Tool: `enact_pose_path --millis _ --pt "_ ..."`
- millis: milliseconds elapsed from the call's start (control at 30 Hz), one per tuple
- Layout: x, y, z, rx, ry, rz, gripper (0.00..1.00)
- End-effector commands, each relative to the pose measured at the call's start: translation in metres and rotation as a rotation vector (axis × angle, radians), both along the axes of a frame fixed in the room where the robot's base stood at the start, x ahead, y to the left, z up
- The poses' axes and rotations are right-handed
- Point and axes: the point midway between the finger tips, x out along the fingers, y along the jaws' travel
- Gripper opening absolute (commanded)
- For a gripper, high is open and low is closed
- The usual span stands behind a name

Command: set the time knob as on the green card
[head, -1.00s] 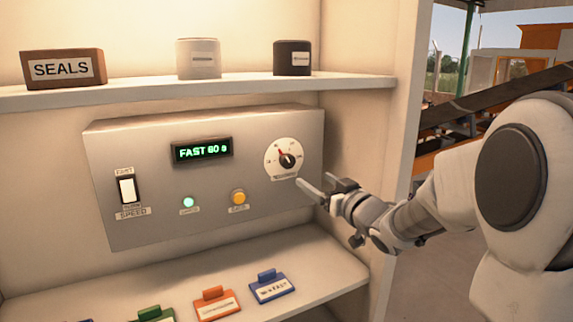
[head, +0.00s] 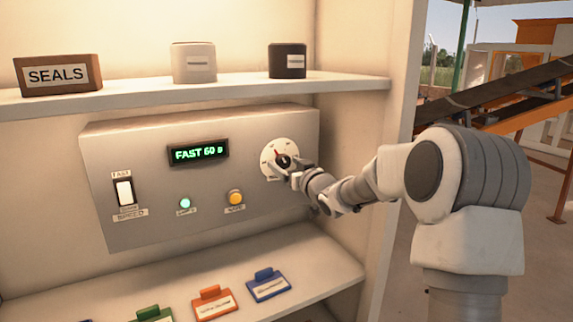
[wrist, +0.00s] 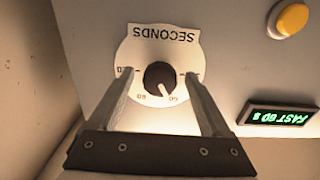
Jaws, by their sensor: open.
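The time knob (wrist: 159,76) is a dark round knob on a white dial marked SECONDS, which the wrist view shows upside down. Its pale pointer aims at the mark that looks like 60. My gripper (wrist: 158,80) is open, with one finger on each side of the knob and gaps between. In the head view, my gripper (head: 285,168) is at the dial (head: 270,152) and covers part of it. The green card (head: 152,314) is on the lower shelf, cut off by the bottom edge; its writing cannot be read.
The display (head: 198,152) reads FAST 60 s. The panel also has a speed switch (head: 124,191), a green lamp (head: 185,203) and a yellow button (head: 235,197). Orange (head: 212,302) and blue (head: 268,285) cards lie below. The upper shelf (head: 200,97) overhangs the panel.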

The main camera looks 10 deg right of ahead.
Motion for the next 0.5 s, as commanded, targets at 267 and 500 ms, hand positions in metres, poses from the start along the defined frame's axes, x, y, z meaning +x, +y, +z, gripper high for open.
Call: enact_pose_path --millis 267,500 --pt "-0.0002 -0.0001 0.0002 0.000 0.000 0.000 0.62" --pt "-0.0003 -0.0002 0.0003 0.000 -0.001 0.000 0.19"
